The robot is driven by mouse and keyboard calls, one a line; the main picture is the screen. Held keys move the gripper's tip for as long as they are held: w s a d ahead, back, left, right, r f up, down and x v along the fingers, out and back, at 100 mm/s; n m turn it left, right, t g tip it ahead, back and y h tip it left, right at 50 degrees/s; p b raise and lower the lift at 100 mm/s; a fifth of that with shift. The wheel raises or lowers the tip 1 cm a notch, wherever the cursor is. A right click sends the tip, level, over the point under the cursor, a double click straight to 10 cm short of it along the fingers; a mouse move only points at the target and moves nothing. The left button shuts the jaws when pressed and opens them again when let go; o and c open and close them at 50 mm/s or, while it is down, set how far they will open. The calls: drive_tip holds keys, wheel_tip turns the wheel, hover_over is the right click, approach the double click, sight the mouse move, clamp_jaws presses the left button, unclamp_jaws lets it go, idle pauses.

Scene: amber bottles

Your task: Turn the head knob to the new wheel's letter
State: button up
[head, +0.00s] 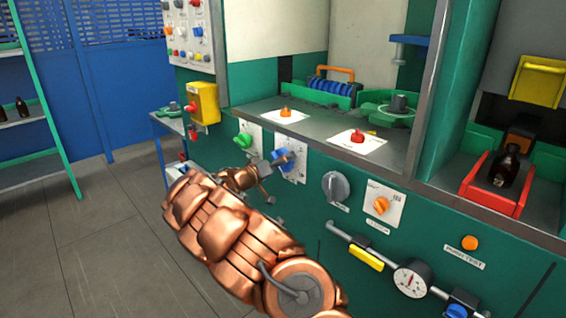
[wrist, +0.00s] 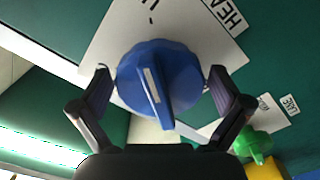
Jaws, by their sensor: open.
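The blue head knob (head: 283,156) sits on a white plate on the green machine front. In the wrist view the blue knob (wrist: 160,78) has a raised grip bar with a white pointer line. Its plate (wrist: 112,42) carries a partly visible label starting "HEA" and a small mark above the knob; other plate markings are hidden or out of view. My gripper (head: 270,176) is at the knob in the head view. In the wrist view my gripper (wrist: 157,72) is open, with one finger on each side of the knob and nothing clearly gripped.
A grey knob (head: 335,187) and an orange knob (head: 381,205) are to the right. A red tray (head: 490,205) holds an amber bottle (head: 505,165). Floor at left is clear.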

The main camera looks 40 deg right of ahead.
drive_tip(key=shift+c, duration=0.2)
drive_tip(key=c, duration=0.9)
